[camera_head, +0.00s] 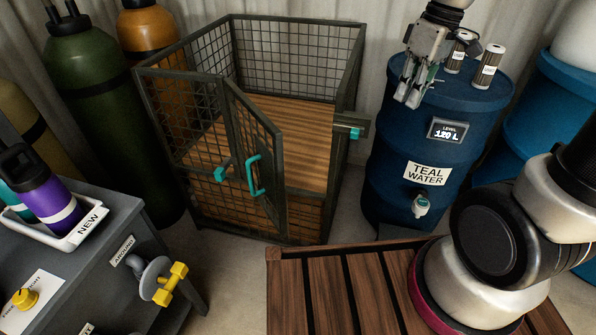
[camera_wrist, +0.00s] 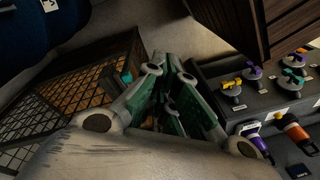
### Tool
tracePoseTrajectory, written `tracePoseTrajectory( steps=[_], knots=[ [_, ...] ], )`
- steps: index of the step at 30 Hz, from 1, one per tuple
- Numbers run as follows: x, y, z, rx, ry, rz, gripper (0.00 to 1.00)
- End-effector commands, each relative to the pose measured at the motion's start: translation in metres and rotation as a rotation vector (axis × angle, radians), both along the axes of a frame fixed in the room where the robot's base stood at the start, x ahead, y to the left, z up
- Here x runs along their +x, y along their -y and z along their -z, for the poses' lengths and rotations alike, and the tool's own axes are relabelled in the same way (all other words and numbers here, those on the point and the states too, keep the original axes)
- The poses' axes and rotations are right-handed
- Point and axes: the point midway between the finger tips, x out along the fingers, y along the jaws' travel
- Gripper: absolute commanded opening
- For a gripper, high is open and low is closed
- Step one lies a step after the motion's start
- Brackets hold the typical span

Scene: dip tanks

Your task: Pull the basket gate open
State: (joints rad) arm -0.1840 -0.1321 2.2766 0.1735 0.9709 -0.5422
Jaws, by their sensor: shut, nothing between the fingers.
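The mesh basket (camera_head: 300,21) stands on the floor at the back centre, with a slatted wooden floor inside. Its dark-framed gate (camera_head: 237,130) stands ajar, swung outward toward me, with an opening to its right. A teal handle (camera_head: 255,175) is on the gate and a teal knob (camera_head: 220,174) shows at its left. A teal-tipped latch (camera_head: 354,133) is on the right post. My gripper (camera_head: 412,98) is shut and empty, right of the basket in front of the blue barrel, apart from the gate. In the wrist view the basket (camera_wrist: 75,95) lies left of my gripper (camera_wrist: 172,80).
The blue teal-water barrel (camera_head: 385,180) with a tap and small canisters on top stands right of the basket. A slatted wooden top (camera_head: 330,290) is in front. A grey bench (camera_head: 110,250) with a yellow valve handle (camera_head: 172,284) is front left. Gas cylinders (camera_head: 95,110) stand behind left.

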Motion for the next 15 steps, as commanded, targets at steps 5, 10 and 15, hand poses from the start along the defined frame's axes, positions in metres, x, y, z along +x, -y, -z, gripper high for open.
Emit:
tracePoseTrajectory(
  steps=[5, 10, 15],
  knots=[
    [0.057, -0.063, 0.050, 0.094, -0.041, -0.478, 0.00],
    [0.093, -0.110, 0.083, 0.205, 0.046, -0.970, 0.00],
    [0.110, -0.132, 0.093, 0.261, 0.149, -1.278, 0.00]
  ],
)
